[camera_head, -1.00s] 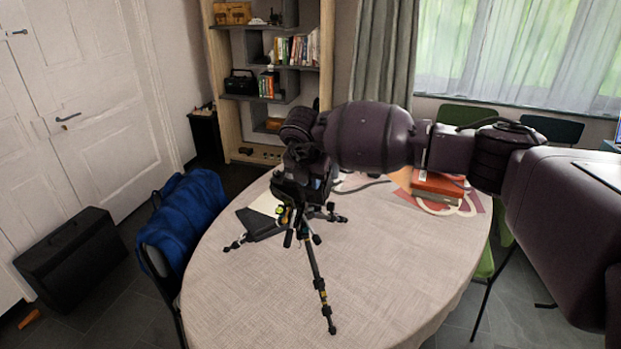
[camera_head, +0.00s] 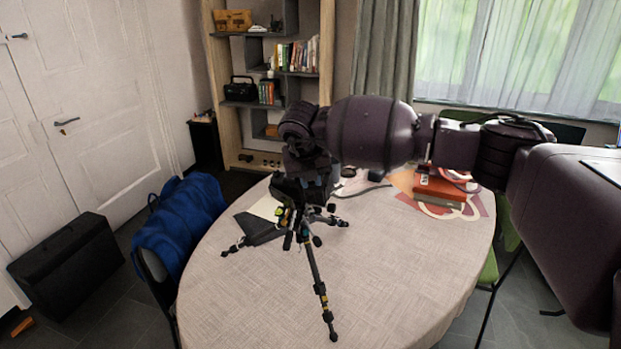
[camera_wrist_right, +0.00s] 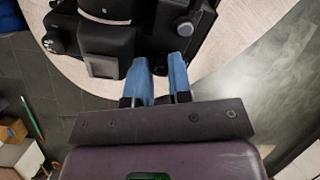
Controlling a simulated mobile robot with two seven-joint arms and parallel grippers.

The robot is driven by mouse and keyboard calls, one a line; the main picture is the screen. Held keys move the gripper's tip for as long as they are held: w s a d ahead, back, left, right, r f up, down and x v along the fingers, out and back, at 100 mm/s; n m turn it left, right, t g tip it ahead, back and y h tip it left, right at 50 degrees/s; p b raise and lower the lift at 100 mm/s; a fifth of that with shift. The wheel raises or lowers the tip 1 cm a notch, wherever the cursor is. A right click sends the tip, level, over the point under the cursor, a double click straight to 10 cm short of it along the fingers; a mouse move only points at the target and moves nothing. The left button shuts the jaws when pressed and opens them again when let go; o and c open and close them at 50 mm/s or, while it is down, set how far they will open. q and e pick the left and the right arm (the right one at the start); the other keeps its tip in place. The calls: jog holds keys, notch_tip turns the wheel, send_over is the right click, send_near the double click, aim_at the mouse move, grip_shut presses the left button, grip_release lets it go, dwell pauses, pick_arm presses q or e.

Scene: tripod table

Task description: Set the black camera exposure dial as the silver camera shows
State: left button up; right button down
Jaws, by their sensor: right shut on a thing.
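The black camera (camera_head: 290,190) sits on a small black tripod (camera_head: 318,275) on the round table. My right arm reaches over it from the right and covers most of its top. My right gripper (camera_wrist_right: 159,64) shows two blue fingers at the camera's near edge in the wrist view, where the black camera (camera_wrist_right: 108,42) fills the top. The fingers are shut on a small dark part between them, seemingly the dial, which they mostly hide. The dial's marks cannot be read. I cannot make out a silver camera. My left gripper is out of view.
The round table (camera_head: 390,260) has a clear front. Red books (camera_head: 440,188) lie at its right, and a dark flat item (camera_head: 258,230) lies beside the tripod.

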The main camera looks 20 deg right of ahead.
jog(key=c, duration=1.3)
grip_release()
